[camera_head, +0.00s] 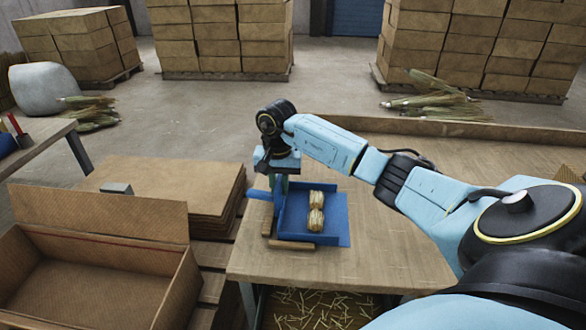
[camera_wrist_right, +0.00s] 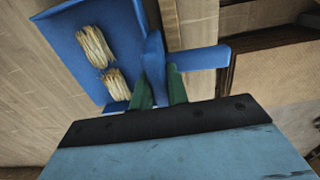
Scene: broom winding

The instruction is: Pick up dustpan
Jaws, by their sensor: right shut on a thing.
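The blue dustpan (camera_head: 328,228) is on the wooden table in the head view, near its left edge. Two pale straw bundles (camera_head: 316,211) lie in it. In the right wrist view the dustpan (camera_wrist_right: 72,52) holds the same bundles (camera_wrist_right: 95,46), and its blue handle (camera_wrist_right: 205,57) points right. My right gripper (camera_head: 279,188) is at the dustpan's left side. Its green fingers (camera_wrist_right: 160,85) are shut on the dustpan, at its back wall near the handle. Whether the dustpan touches the table is hard to tell. My left gripper is not in view.
The wooden table (camera_head: 385,245) has free room right of the dustpan. Wooden strips (camera_head: 290,244) lie at the dustpan's near edge. An open cardboard box (camera_head: 85,285) and stacked cardboard sheets (camera_head: 165,190) are at the left. Straw bundles lie on the floor behind.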

